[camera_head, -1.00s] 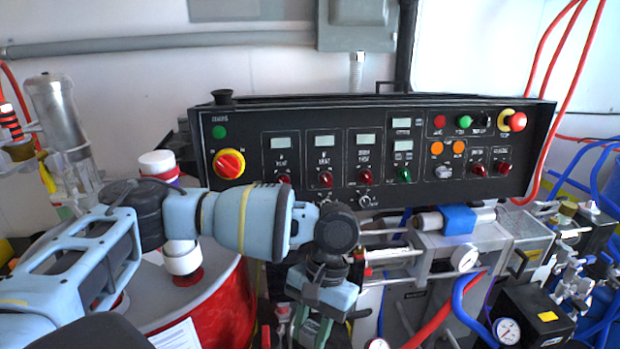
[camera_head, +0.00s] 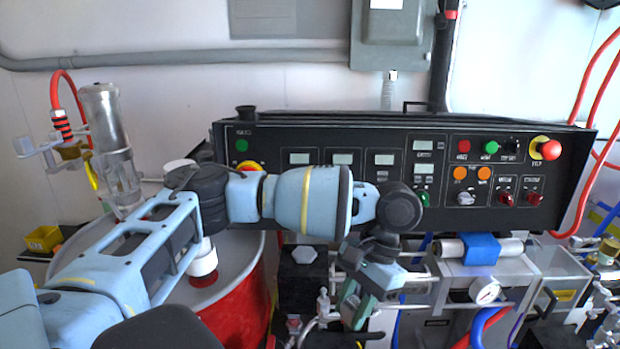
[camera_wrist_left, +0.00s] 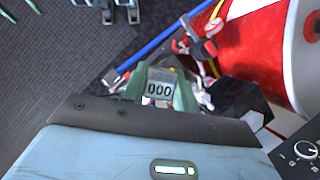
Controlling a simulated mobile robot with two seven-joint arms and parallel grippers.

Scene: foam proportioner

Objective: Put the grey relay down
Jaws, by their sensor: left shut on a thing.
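My left gripper (camera_head: 357,306) points down in front of the black control panel, above the pipework of the machine. In the left wrist view its green fingers (camera_wrist_left: 159,97) are shut on a small grey block with a face reading "000", which I take to be the grey relay (camera_wrist_left: 159,88). The relay's lower part is hidden by the gripper body. In the head view the relay cannot be made out between the fingers. My right gripper is in neither view.
The black control panel (camera_head: 330,200) spans the back. A red drum (camera_head: 240,308) stands behind and below my left arm. A yellow bin (camera_head: 43,238) is at far left.

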